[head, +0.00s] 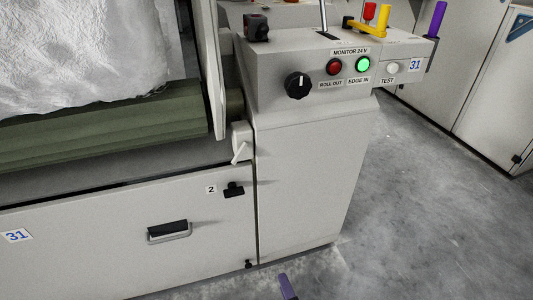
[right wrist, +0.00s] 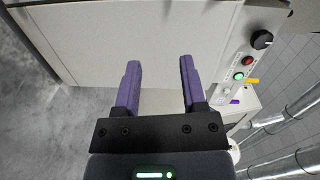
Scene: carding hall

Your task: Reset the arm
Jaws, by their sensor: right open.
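My right gripper (right wrist: 159,65) is open and empty in the right wrist view. Its two purple fingers stand apart, with the pale machine cabinet behind them. In the head view only a purple fingertip of this right gripper (head: 287,287) shows, at the bottom edge in front of the machine's base. The rest of the right arm is out of the head view. My left gripper is in neither view.
The control box (head: 315,60) carries a black knob (head: 297,85), a red lamp (head: 334,66), a lit green lamp (head: 363,64), a yellow lever (head: 378,24) and a purple handle (head: 435,20). A green roller (head: 110,125) lies under white fibre (head: 80,50). Grey floor (head: 430,220) at right is clear.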

